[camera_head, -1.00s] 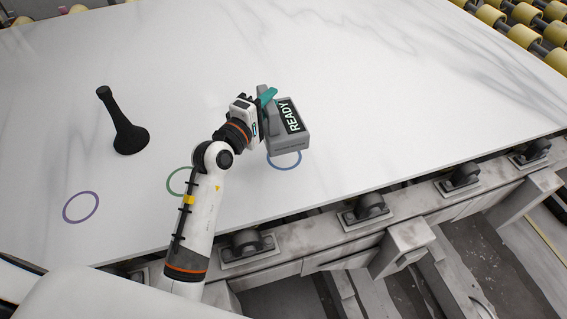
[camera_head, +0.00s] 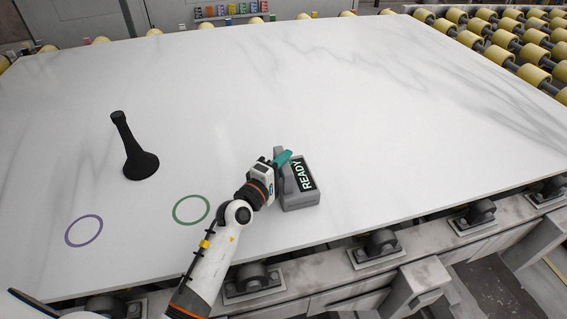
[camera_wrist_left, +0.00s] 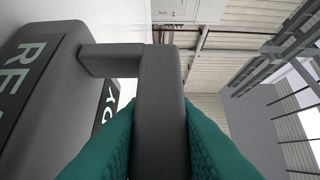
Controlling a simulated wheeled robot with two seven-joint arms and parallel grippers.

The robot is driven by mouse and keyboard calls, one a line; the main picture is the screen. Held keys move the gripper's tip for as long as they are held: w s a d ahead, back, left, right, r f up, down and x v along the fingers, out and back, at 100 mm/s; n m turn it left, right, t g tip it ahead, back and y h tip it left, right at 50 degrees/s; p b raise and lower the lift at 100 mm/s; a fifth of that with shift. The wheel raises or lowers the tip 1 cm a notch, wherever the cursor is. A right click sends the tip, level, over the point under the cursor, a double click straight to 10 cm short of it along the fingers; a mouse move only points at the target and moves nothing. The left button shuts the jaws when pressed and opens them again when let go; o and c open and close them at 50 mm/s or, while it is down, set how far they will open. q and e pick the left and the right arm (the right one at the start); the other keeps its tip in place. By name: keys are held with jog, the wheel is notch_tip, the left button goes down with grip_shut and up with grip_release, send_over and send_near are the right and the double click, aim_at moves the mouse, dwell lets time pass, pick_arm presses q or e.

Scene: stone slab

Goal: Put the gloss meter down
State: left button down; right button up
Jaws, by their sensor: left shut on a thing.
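The gloss meter (camera_head: 301,190) is a grey box with a dark screen that reads READY. It is at or just above the white stone slab (camera_head: 380,120); I cannot tell whether it touches. My left gripper (camera_head: 283,160) has teal fingers shut on the meter's grey handle. The left wrist view shows the fingers (camera_wrist_left: 160,145) on both sides of the handle bar (camera_wrist_left: 160,105), with the meter body (camera_wrist_left: 45,85) to the left. The blue ring seen earlier is hidden now. My right gripper is not in view.
A black cone-shaped stand (camera_head: 137,158) is upright on the slab at left. A purple ring (camera_head: 84,230) and a green ring (camera_head: 191,209) mark the slab. Rollers (camera_head: 383,243) line its near edge. The slab's middle and right are clear.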

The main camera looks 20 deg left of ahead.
pick_arm(q)
jog(key=c, duration=1.2)
grip_release()
jog(key=shift+f, duration=0.1)
jog(key=shift+r, duration=0.2)
jog(key=shift+s+f, duration=0.1)
jog(key=shift+s, duration=0.3)
jog(key=b+v, duration=0.1)
jog(key=v, duration=1)
jog(key=shift+s, duration=0.15)
